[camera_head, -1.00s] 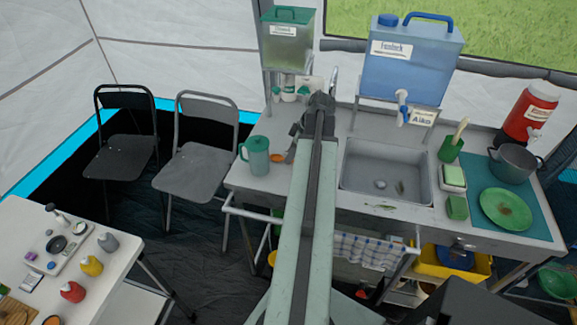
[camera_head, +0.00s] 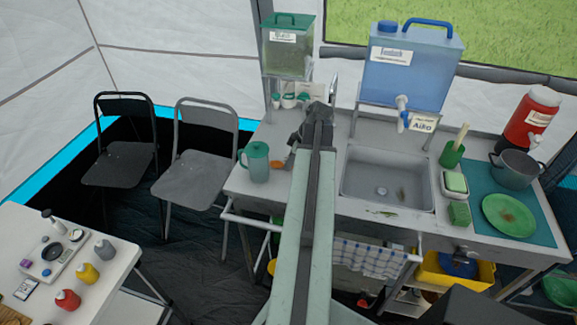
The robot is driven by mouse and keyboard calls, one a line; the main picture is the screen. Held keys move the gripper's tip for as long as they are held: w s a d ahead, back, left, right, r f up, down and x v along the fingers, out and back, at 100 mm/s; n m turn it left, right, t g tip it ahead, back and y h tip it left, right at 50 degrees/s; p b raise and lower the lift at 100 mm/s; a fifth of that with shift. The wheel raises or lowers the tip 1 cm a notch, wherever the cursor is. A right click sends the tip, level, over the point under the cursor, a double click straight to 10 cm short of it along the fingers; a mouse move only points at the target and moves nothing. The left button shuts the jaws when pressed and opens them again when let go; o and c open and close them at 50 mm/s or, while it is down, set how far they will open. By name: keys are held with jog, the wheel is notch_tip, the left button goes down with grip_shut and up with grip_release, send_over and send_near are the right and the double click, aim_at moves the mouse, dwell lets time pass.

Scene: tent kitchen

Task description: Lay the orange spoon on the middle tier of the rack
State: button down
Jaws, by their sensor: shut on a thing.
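My gripper (camera_head: 294,144) is over the left part of the steel counter, just right of the teal jug, and is partly hidden by my own arm. It is shut on the orange spoon (camera_head: 289,161), of which only a small orange part shows below the jaws. The rest of the spoon is hidden or too small to make out. I cannot pick out a tiered rack in this view.
The teal lidded jug (camera_head: 257,162) stands close left of my gripper. A sink (camera_head: 387,180) lies to the right. Small bottles (camera_head: 289,101) and a green-lidded tank (camera_head: 288,50) stand behind. A blue water tank (camera_head: 411,68) stands behind the sink.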

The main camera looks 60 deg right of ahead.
notch_tip(320, 180, up, 10)
jog(key=p, duration=1)
jog(key=shift+r, duration=0.15)
jog(key=shift+s, duration=0.1)
